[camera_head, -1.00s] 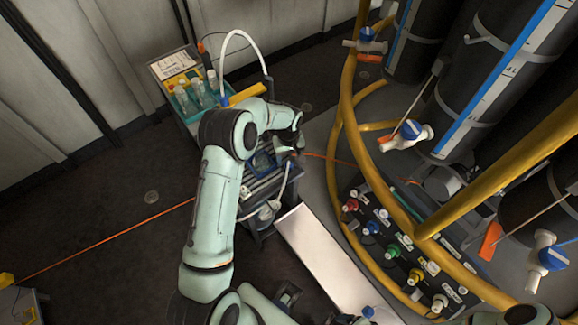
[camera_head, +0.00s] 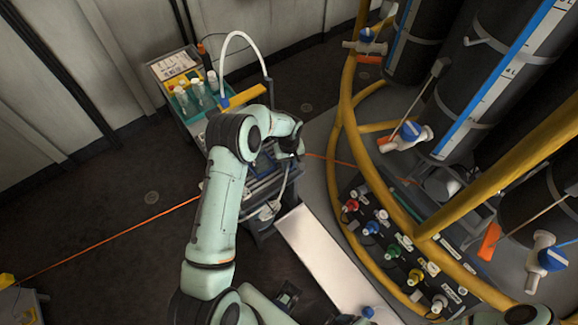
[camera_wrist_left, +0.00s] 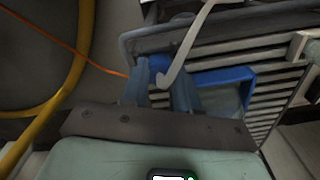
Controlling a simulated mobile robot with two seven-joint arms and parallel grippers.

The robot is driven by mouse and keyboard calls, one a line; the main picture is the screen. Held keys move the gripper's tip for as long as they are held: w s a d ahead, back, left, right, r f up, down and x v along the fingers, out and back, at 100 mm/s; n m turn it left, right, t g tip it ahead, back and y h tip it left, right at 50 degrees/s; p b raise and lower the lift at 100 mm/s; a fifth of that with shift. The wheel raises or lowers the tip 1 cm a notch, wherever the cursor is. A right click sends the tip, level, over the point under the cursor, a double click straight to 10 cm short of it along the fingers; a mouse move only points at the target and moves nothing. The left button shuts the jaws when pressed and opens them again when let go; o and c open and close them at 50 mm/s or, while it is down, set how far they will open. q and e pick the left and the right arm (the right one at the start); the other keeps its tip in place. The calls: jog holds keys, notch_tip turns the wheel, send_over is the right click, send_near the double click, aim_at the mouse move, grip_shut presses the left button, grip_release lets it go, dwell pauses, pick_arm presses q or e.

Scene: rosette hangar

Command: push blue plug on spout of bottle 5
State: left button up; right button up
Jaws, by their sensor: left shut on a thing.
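My left gripper (camera_head: 294,146) is over the far end of the slatted cart, its fingers partly hidden by its own wrist. In the left wrist view its two blue-grey fingers (camera_wrist_left: 160,84) are close together, with a small blue thing, seemingly the blue plug (camera_wrist_left: 159,64), between them, mostly hidden. A white tube's curved end crosses the finger gap in that view. Tall dark bottles stand at the right, with white spouts and blue taps, such as the middle spout (camera_head: 406,136). I cannot read which is bottle 5.
The slatted cart (camera_wrist_left: 265,120) carries a blue tray (camera_wrist_left: 225,75) and the white tube (camera_wrist_left: 190,45). Bottles in a teal rack (camera_head: 190,112) stand farther back. Yellow frame tubes (camera_head: 345,110) curve between my left gripper and the dark bottles. Coloured fittings (camera_head: 390,250) sit low at the right.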

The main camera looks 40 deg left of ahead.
aim_at(289, 165)
pick_arm(q)
jog(key=shift+r, duration=0.15)
notch_tip(289, 165, up, 20)
jog(key=shift+p, duration=0.35)
jog(key=shift+d+f, duration=0.1)
jog(key=shift+f, duration=0.1)
jog(key=d+f+m, duration=0.3)
jog(key=d+m, duration=0.2)
jog(key=d, duration=0.3)
jog(key=s+d+f+m, duration=0.1)
jog(key=d+f+m, duration=0.2)
jog(key=d, duration=0.6)
jog(key=shift+s+d+f+m, duration=0.15)
jog(key=shift+s+f+m, duration=0.15)
jog(key=shift+m, duration=0.8)
